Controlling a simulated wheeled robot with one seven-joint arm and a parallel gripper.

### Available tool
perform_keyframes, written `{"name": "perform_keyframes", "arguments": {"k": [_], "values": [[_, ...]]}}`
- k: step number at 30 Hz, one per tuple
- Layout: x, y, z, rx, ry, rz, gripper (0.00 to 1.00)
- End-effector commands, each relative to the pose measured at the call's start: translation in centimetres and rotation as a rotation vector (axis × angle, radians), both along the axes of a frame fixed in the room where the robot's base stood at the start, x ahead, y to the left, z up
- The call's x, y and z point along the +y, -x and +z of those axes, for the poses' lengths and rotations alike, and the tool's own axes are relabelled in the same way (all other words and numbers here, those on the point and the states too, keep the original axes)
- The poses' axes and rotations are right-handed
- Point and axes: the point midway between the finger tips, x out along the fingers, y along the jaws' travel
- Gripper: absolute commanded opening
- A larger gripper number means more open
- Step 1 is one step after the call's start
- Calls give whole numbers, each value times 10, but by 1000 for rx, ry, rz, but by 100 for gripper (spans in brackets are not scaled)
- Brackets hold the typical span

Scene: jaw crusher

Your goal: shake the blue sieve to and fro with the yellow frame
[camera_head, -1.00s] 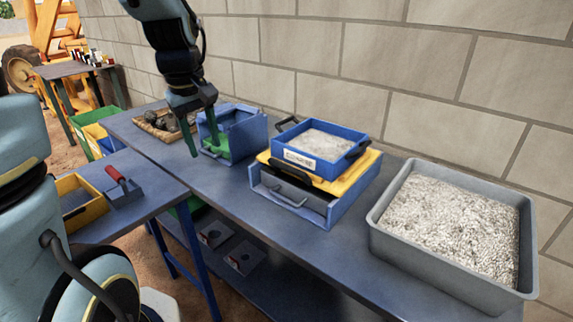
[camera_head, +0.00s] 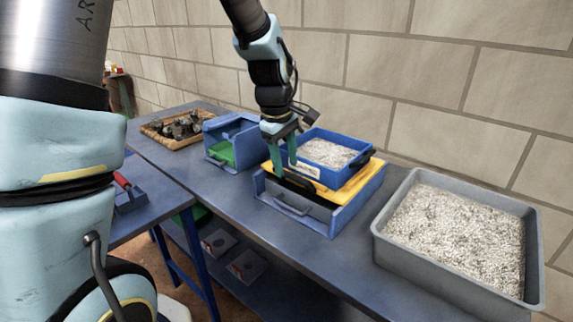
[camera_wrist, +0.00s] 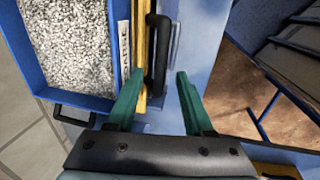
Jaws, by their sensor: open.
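The blue sieve (camera_head: 330,180), full of pale gravel and with a label on its front, sits on the yellow frame (camera_head: 352,187). The frame rests on a blue-grey base with a drawer-like front (camera_head: 292,212). My gripper (camera_head: 284,168) is open and empty at the front left of the sieve. In the wrist view, its green fingers (camera_wrist: 158,84) point toward a black bar handle (camera_wrist: 157,55) beside the yellow frame edge (camera_wrist: 139,25). The handle lies ahead between the finger lines; I cannot tell whether they touch it. The sieve's labelled side shows left of it.
A large grey tray of gravel (camera_head: 385,248) stands to the right. A blue open bin with green inside (camera_head: 222,153) and a wooden tray of dark rocks (camera_head: 150,132) stand to the left. A block wall (camera_head: 440,80) runs close behind the bench.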

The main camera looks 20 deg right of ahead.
Motion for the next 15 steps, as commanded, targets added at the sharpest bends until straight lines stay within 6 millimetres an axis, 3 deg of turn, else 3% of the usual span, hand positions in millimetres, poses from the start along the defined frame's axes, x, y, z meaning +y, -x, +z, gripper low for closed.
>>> {"name": "perform_keyframes", "arguments": {"k": [6, 15], "values": [[-3, -2, -17, 0, 0, -1, 52], [-3, -2, -19, -1, 1, -1, 52]]}}
